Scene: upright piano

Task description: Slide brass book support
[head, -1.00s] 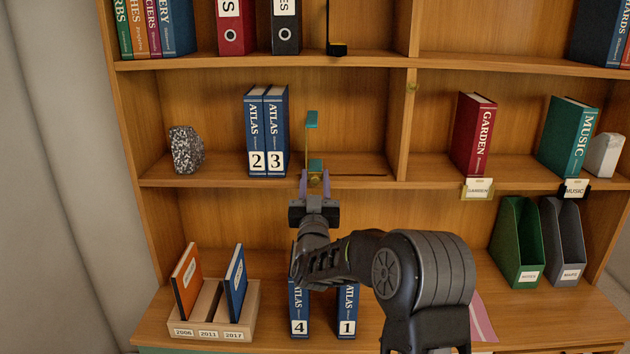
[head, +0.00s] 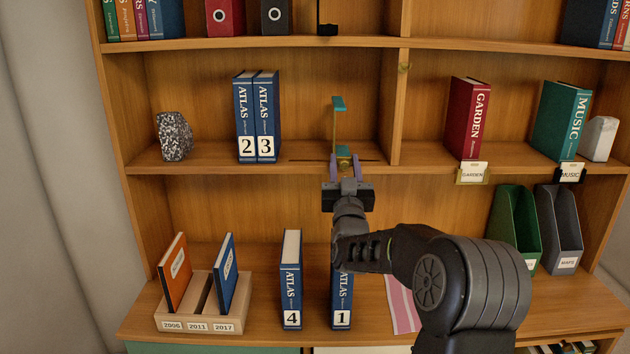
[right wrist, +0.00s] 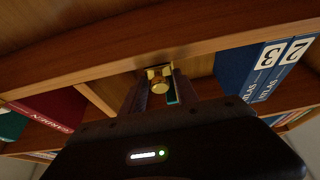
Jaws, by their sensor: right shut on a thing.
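The brass book support (head: 335,128) stands upright on the middle shelf, with a teal pad at its top and another near its base. It is right of the blue atlas volumes 2 and 3 (head: 257,118), with a clear gap between them. My right gripper (head: 344,167) is shut on the brass knob at the support's foot, at the shelf's front edge. In the right wrist view the round brass knob (right wrist: 161,87) sits between the two fingers. My left gripper is not in view.
A speckled stone (head: 174,137) stands at the shelf's left end. A vertical divider (head: 397,110) rises right of the support. Atlas 4 (head: 291,280) and atlas 1 (head: 342,300) stand on the lower surface, atlas 1 partly behind my arm. A wooden holder (head: 198,322) is at lower left.

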